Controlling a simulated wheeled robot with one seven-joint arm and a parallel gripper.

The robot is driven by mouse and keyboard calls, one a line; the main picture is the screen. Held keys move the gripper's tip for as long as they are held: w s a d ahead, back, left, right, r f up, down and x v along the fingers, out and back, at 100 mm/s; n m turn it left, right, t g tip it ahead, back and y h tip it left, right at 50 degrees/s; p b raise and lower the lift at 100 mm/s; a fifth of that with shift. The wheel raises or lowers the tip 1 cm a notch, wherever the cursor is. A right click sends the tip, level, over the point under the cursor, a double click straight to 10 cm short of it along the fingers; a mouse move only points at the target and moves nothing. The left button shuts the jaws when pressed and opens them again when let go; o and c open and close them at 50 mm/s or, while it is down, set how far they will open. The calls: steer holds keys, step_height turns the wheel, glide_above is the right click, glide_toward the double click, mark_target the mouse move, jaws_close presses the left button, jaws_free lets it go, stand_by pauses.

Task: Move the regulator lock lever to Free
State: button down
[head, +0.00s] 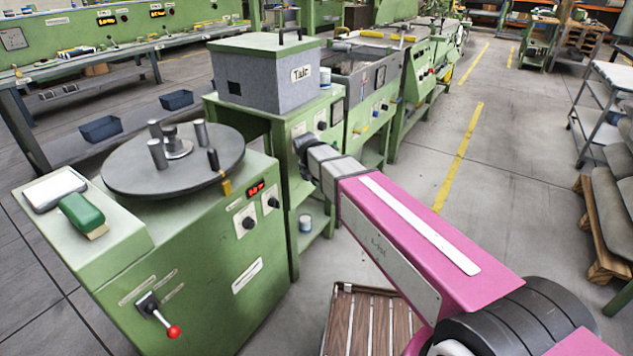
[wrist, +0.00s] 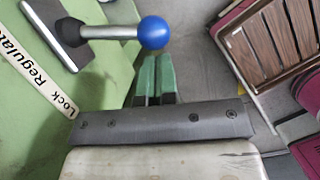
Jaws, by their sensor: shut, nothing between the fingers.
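The regulator lock lever is a grey metal rod (wrist: 105,32) with a blue ball knob (wrist: 153,32), at the top of the wrist view. It comes out of a dark plate (wrist: 58,22) on a green panel and points right. A white label (wrist: 38,65) reading "Lock Regulator" lies beside it. My gripper (wrist: 158,60) has its green fingers shut together and empty. Their tips are just below the blue knob in the picture; I cannot tell whether they touch it. In the head view my pink arm reaches to the green machine, and the blue-knobbed lever is hidden.
A nearer green machine (head: 215,300) carries a round grey turntable (head: 165,178) and a red-knobbed lever (head: 173,331). A grey box (head: 265,80) labelled "Talc" stands behind. A slatted wooden platform (head: 355,325) is on the floor. The aisle at right is open.

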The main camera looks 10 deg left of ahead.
steer(key=w+d+n, duration=0.2)
steer(key=n, duration=0.1)
steer(key=shift+d+y, duration=0.3)
steer(key=shift+y, duration=0.1)
steer(key=shift+w+d, duration=0.6)
steer(key=shift+w, duration=0.4)
steer(key=shift+w+d, duration=0.6)
steer(key=shift+w, duration=0.35)
